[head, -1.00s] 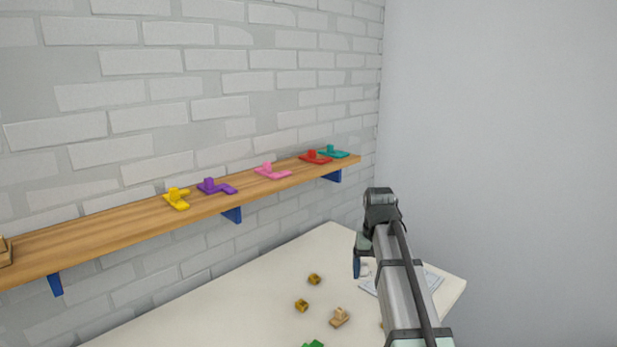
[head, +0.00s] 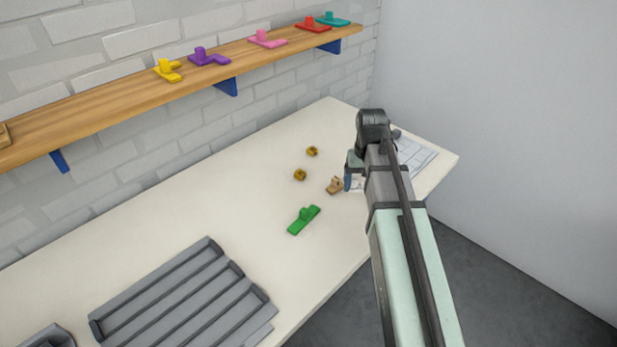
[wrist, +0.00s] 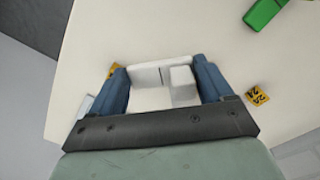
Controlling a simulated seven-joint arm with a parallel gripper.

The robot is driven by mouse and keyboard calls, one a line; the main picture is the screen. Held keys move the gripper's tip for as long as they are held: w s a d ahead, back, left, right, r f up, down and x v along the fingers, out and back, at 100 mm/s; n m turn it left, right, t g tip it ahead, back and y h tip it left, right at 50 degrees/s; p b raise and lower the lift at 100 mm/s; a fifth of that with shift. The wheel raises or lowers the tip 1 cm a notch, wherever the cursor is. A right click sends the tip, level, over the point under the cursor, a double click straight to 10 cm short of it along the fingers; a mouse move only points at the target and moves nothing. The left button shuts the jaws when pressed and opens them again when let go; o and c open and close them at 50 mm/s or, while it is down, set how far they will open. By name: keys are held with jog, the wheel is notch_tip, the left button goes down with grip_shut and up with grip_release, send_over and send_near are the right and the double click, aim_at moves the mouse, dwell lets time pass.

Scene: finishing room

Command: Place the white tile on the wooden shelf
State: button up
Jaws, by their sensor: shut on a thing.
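The white tile (wrist: 146,75), with a raised white knob, is between the two blue fingers of my gripper (wrist: 162,72) in the wrist view. The fingers are shut on it at its sides. In the head view my gripper (head: 352,172) is over the right part of the table, with the tile mostly hidden by the arm. The wooden shelf (head: 100,105) runs along the brick wall at upper left, away from my gripper. It holds yellow (head: 167,70), purple (head: 208,58), pink (head: 267,39), red (head: 313,25) and teal (head: 332,19) pieces.
A grey ridged rack (head: 185,300) is at the front. A wooden item (head: 4,135) sits at the shelf's left. Bare shelf lies left of yellow.

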aim_at(294, 213)
jog(key=s+a+r+n, duration=0.2)
jog(key=a+n, duration=0.2)
jog(key=a, duration=0.6)
jog(key=s+a+r+n, duration=0.2)
jog(key=a+r+n, duration=0.15)
jog(key=a, duration=0.55)
jog(key=shift+n, duration=0.55)
jog(key=shift+w+a+f, duration=0.1)
jog(key=shift+a+f, duration=0.05)
jog(key=shift+f, duration=2.6)
jog(key=shift+w+a+f, duration=0.1)
jog(key=shift+f, duration=2.6)
jog(key=shift+f, duration=0.1)
jog(key=o, duration=1.1)
